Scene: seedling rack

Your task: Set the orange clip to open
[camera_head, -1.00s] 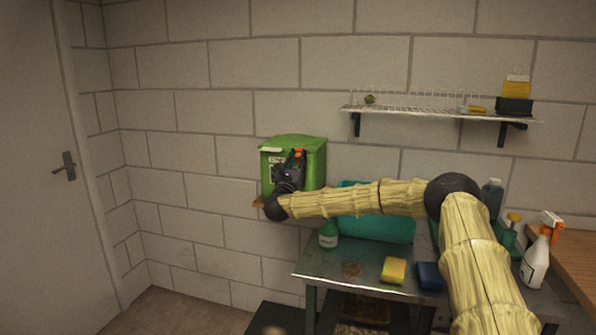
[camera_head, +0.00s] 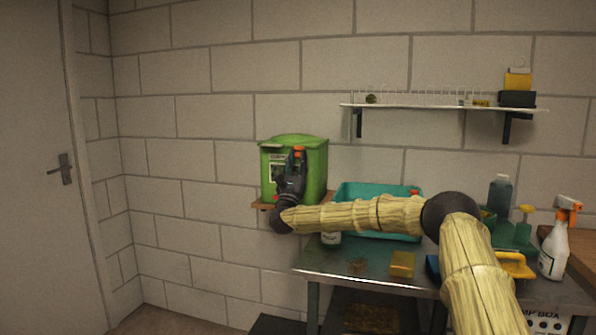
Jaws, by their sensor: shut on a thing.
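The orange clip (camera_head: 298,150) shows as a small orange piece on the upper front of a green box (camera_head: 315,168). The box stands on a small wooden shelf on the wall and has a pale label on its front. My gripper (camera_head: 296,160) is in front of the box, pointing up, with its fingertips at the orange clip and shut on it. The fingers hide part of the clip, and its exact setting is too small to tell.
Below right, a metal table (camera_head: 325,262) holds a teal tub (camera_head: 365,195), a yellow sponge (camera_head: 402,264) and several bottles, including a spray bottle (camera_head: 553,250). Bare wall lies left of the box.

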